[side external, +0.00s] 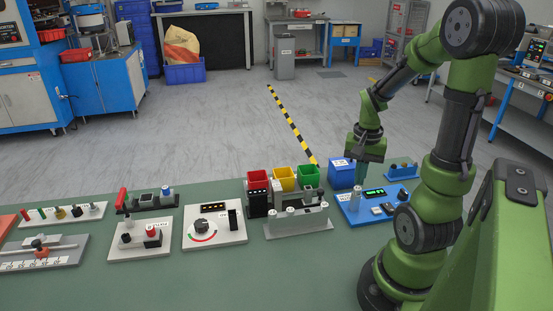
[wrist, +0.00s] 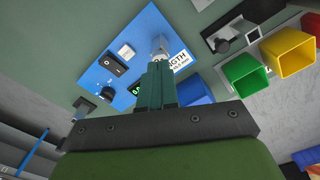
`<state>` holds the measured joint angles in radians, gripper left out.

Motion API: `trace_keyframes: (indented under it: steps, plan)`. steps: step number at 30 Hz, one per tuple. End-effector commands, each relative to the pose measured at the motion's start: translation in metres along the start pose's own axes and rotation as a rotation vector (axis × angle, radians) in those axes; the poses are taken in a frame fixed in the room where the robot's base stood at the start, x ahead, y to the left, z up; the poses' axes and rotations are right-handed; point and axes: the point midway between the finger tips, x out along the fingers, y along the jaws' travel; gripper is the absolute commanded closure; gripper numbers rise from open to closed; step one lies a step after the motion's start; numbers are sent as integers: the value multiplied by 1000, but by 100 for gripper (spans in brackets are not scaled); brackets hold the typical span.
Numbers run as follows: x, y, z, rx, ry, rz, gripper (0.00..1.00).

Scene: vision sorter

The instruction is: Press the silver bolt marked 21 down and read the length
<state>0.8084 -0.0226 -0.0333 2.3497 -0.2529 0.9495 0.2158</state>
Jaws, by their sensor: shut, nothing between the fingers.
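The blue length station (side external: 354,212) stands at the right of the green bench, with a lit green display (side external: 374,191). In the wrist view its blue panel (wrist: 112,85) carries a white label reading "LENGTH", partly covered by my fingers. A silver piece (wrist: 160,44), seemingly the bolt, shows just past my fingertips; its number is not legible. My gripper (side external: 360,184) points down over the station. In the wrist view my gripper (wrist: 158,66) has its fingers together with nothing between them. I cannot tell whether the fingertips touch the silver piece. The display digits are mostly hidden in the wrist view.
Red (side external: 257,176), yellow (side external: 284,174) and green (side external: 308,172) bins stand left of the station, with a grey rack (side external: 300,228) in front. A blue bin (side external: 341,172) stands behind it. A dial panel (side external: 214,240) and other fixtures lie further left. The front bench is clear.

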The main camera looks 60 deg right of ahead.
Motion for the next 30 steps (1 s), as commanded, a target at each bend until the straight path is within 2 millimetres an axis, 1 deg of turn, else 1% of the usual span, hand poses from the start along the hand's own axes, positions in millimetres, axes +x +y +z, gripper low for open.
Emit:
trace_keyframes:
  steps: [30]
  plan:
    - [21,0,0,0,-3,1,100]
